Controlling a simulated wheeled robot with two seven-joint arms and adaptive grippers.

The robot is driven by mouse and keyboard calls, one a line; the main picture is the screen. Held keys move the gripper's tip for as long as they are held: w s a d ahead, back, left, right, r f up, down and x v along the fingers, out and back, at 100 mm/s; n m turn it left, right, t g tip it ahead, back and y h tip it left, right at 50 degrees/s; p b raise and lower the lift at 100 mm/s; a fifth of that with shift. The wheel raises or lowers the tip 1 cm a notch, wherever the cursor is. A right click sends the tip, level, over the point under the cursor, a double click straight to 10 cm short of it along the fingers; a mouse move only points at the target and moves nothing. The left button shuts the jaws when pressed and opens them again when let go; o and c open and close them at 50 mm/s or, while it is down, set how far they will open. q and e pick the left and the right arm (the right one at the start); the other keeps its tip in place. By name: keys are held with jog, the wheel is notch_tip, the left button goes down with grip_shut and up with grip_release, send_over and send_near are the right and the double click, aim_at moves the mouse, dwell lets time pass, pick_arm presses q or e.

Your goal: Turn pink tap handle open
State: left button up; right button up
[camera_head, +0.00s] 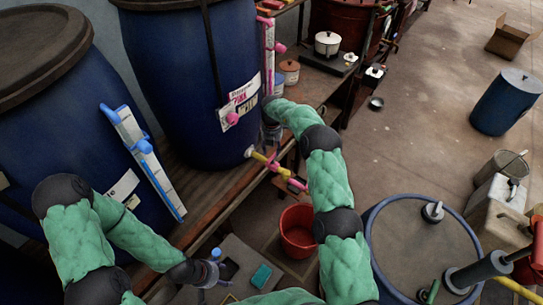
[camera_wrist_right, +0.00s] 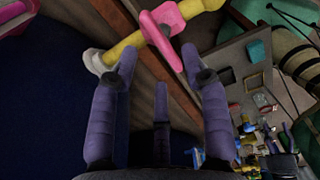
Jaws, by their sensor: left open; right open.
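The pink tap handle (camera_head: 272,161) sits on a yellow tap pipe (camera_head: 259,157) low on the front of the blue vat (camera_head: 165,75). In the right wrist view the pink handle (camera_wrist_right: 168,42) is a bar beside the yellow pipe (camera_wrist_right: 127,46), just ahead of the fingertips. My right gripper (camera_wrist_right: 158,60) is open and empty, its fingers pointing at the tap. In the head view my right gripper (camera_head: 270,130) is above the tap, partly hidden by its arm. My left gripper (camera_head: 214,268) is open and empty, low at the left, away from the tap.
A wooden bench (camera_head: 205,205) carries the vats. A red bucket (camera_head: 298,230) stands on the floor below the tap. Another blue vat (camera_head: 75,120) with a white-and-blue level gauge (camera_head: 145,165) is at the left. A lidded blue drum (camera_head: 425,245) stands at the lower right.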

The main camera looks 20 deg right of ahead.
aim_at(272, 156)
notch_tip(272, 156, down, 5)
jog(key=shift+f+b, duration=0.1)
jog(key=shift+b, duration=0.2)
jog(key=shift+c, duration=0.2)
grip_shut()
